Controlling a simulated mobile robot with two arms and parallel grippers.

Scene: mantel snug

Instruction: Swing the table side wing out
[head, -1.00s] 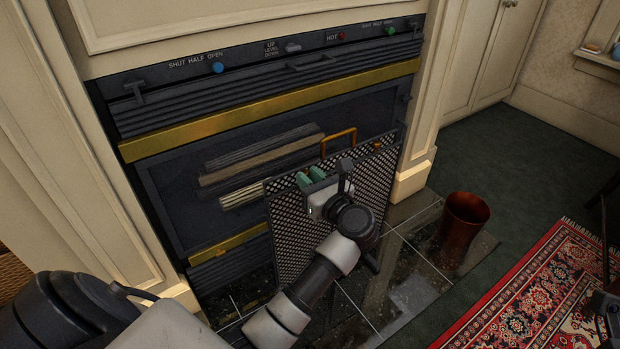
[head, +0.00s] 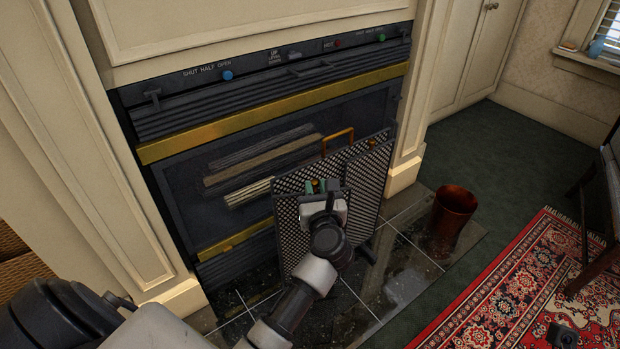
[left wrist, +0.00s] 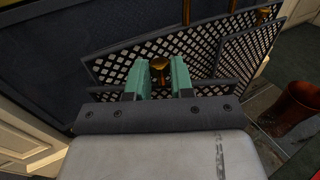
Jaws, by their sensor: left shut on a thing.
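A black mesh fire screen with folding panels stands in front of the fireplace, with a brass handle (head: 337,141) on top. One mesh panel (head: 290,225) is at the left, nearest my left gripper; another mesh panel (head: 370,180) angles off to the right. My left gripper (head: 318,187) is at the top of the near panel. In the left wrist view its green fingers are shut on a brass knob (left wrist: 160,68). The gripper hides part of the panel. A small dark block (head: 563,338) at the bottom right may be part of my right gripper; its jaws cannot be made out.
The fireplace with gold trim (head: 270,113) is close behind the screen. A copper bin (head: 453,215) stands to the right on the dark tiled hearth. A patterned red rug (head: 500,300) and a dark table (head: 605,195) are further right. Green carpet lies free behind the bin.

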